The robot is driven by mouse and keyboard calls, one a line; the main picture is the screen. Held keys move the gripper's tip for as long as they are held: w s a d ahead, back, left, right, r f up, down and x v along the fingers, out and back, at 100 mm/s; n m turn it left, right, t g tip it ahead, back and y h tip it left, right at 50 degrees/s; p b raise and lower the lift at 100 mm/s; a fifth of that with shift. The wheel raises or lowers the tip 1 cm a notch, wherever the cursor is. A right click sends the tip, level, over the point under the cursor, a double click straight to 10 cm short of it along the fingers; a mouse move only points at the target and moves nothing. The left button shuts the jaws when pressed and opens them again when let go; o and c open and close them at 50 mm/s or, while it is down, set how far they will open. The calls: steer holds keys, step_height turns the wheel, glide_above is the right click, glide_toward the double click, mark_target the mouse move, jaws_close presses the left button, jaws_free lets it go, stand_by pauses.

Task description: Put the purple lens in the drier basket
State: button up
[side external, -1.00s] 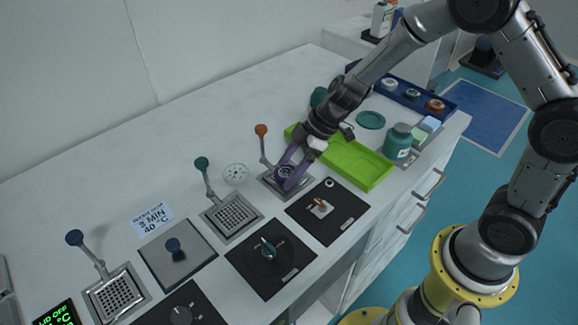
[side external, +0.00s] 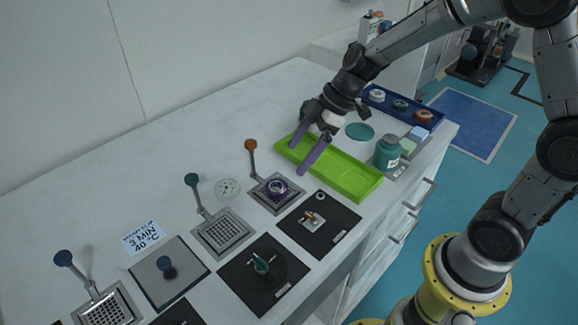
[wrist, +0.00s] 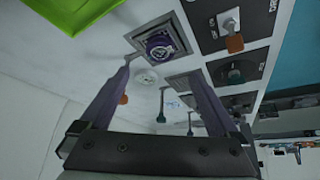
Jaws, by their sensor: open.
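The purple lens (side external: 277,187) is a small ring with a pale centre. It rests on the square metal basket plate (side external: 291,199) that has the orange-knobbed lever (side external: 251,146). The lens also shows in the wrist view (wrist: 160,46), on its square plate. My gripper (side external: 301,158) has purple fingers spread wide and empty. It is over the left part of the green tray, up and to the right of the lens and apart from it. Which of the baskets is the drier basket I cannot tell, as no readable label shows.
The green tray (side external: 352,184) lies right of the lens. A teal bottle (side external: 387,152) and a blue tray (side external: 379,105) with several rings stand behind it. Two more lever baskets, one teal-knobbed (side external: 191,180) and one blue-knobbed (side external: 63,258), and black control panels (side external: 318,224) line the bench leftward and in front.

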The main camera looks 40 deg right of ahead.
steer(key=s+d+r+m+h, duration=0.2)
steer(key=s+r+m, duration=0.2)
steer(key=s+r, duration=0.55)
steer(key=s+d+r+m+t+h, duration=0.1)
steer(key=s+d+m+t+h, duration=0.1)
steer(key=s+m, duration=0.5)
steer(key=s+d+h, duration=0.1)
steer(key=s+d, duration=0.1)
steer(key=s, duration=0.4)
steer(key=shift+s+d, duration=0.15)
steer(key=shift+s, duration=0.05)
